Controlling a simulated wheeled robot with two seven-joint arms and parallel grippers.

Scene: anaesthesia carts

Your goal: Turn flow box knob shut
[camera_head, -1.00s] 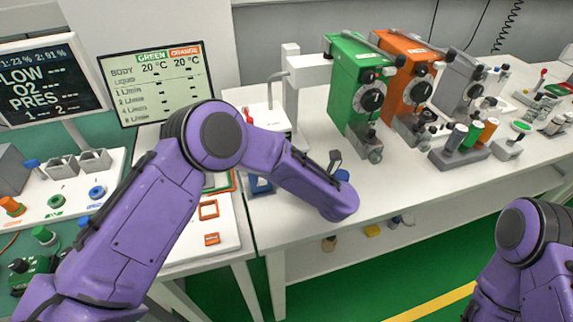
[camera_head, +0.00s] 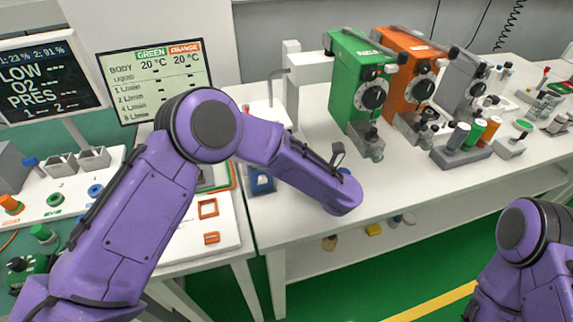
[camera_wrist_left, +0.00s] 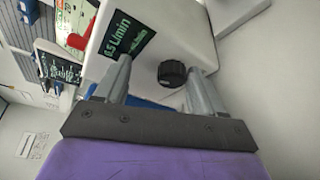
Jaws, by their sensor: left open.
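In the left wrist view, a white flow box (camera_wrist_left: 185,32) carries a dark display (camera_wrist_left: 127,40) with green text reading 0.5 L/min. A round black knob (camera_wrist_left: 172,73) sticks out from its face. My left gripper (camera_wrist_left: 160,66) is open, with its two grey fingers on either side of the knob. The knob sits nearer the right finger in the picture; I cannot tell whether they touch. In the head view my left arm covers the gripper and the knob. My right gripper is out of view; only part of my right arm shows at the lower right.
A green vaporizer (camera_head: 350,88), an orange one (camera_head: 400,78) and a grey one (camera_head: 457,85) stand on the white table (camera_head: 300,222). A rack of small bottles (camera_head: 458,155) stands in front. A screen (camera_head: 155,82) is behind my left arm. The table front is clear.

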